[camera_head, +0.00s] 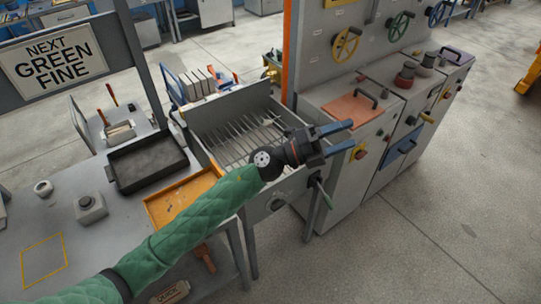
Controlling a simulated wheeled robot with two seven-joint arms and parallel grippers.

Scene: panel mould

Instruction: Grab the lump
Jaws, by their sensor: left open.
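My left gripper (346,137) is open, with its two blue fingers apart and nothing between them. Its green-sleeved arm comes in from the lower left and crosses over the orange tray and the slatted metal bin (205,115). The gripper is in the air in front of the grey control cabinet, right of the bin. I cannot pick out a lump clearly; my arm and gripper hide part of the bin and the tray. My right gripper is not in view.
A black tray (113,165) and an orange tray (155,212) sit on the grey bench. A grey block with a knob (90,207) stands at left. The cabinet (345,165) carries a reddish plate (350,109) and valve wheels. Open floor lies at lower right.

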